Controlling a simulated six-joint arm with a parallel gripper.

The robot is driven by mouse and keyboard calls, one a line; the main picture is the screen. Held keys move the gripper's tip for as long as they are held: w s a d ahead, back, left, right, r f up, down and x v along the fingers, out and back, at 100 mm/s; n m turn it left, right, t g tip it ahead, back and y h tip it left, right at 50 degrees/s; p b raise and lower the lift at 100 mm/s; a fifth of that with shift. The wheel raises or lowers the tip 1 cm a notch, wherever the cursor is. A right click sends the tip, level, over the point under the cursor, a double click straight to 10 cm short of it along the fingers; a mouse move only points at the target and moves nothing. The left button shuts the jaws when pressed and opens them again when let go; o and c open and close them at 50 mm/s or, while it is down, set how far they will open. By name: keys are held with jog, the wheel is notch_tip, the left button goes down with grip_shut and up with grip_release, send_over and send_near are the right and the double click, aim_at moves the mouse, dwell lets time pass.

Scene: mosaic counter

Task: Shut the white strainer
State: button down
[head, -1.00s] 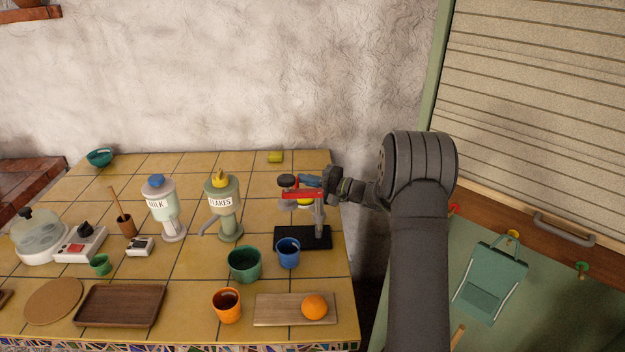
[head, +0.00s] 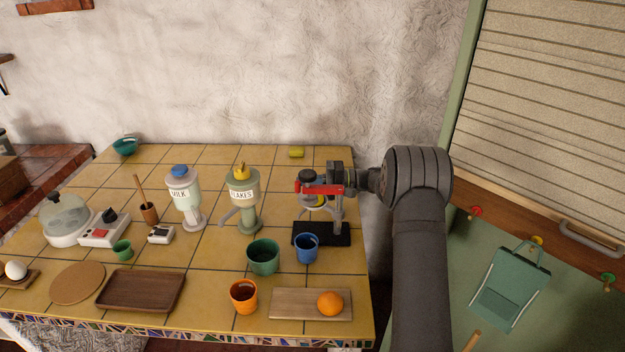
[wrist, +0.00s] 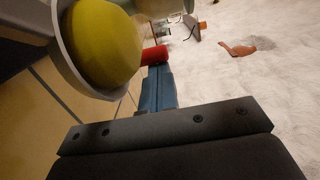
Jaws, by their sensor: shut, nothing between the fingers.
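A press with a black base (head: 334,236), a grey post and a red lever (head: 320,189) stands at the counter's right back. Below the lever is a pale ring-shaped strainer (head: 322,206) with something yellow in it. In the wrist view the strainer's pale rim (wrist: 84,88) surrounds a smooth yellow dome (wrist: 103,48) at upper left. My gripper (wrist: 157,88) is shut and empty, its blue fingers just below the red lever end (wrist: 154,55) in the picture. I cannot tell whether they touch. In the head view the fingers are mostly hidden near the press top.
A blue cup (head: 306,250) and a green cup (head: 263,260) stand in front of the press. An orange cup (head: 244,296) and a board (head: 285,303) with an orange (head: 330,303) are nearer. The flakes dispenser (head: 242,205) is left. A wall lies behind.

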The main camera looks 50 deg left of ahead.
jog(key=shift+s+n+g+h, duration=1.1)
jog(key=shift+s+n+h, duration=0.1)
jog(key=shift+s+h, duration=0.3)
jog(key=shift+s+d+n+g+h, duration=0.25)
jog(key=shift+s+n+g+h, duration=0.2)
jog(key=shift+s+n+h, duration=0.5)
jog(key=shift+s+d+n+g+h, duration=0.25)
jog(key=shift+s+n+g+h, duration=0.3)
jog(key=shift+h, duration=0.7)
jog(key=shift+s, duration=0.1)
